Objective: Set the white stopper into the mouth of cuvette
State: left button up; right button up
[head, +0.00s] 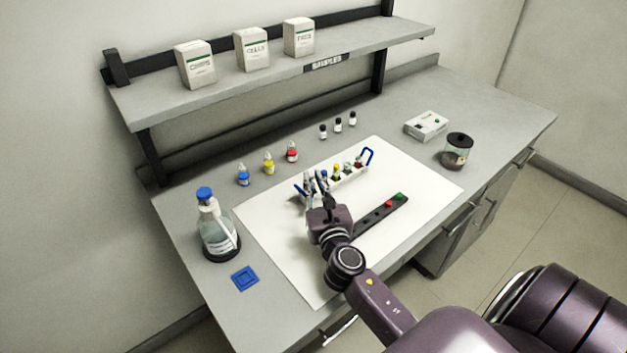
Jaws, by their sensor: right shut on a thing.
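My right gripper (315,182) is over the left end of a white cuvette rack (348,179) with blue handles. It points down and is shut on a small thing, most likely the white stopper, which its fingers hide. Several small cuvettes with coloured contents stand in the rack, with blue, yellow and red showing. The cuvettes near the fingers are partly hidden, so I cannot tell which one lies under the gripper or whether anything touches. A dark stopper strip (372,221) lies in front with a red stopper (388,204) and a green stopper (399,196). My left gripper is not in view.
A white mat (270,232) lies under the rack. A blue-capped bottle (217,232) and blue square (245,278) are at left. Small bottles in blue (243,177), yellow (268,166) and red (292,154) stand behind.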

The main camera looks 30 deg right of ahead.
jog(key=shift+f+b, duration=0.55)
jog(key=shift+f, duration=0.2)
jog(key=o, duration=0.7)
jog(key=shift+o, duration=0.2)
jog(key=shift+s, duration=0.1)
jog(key=v, duration=1.2)
jog(key=shift+f, duration=0.1)
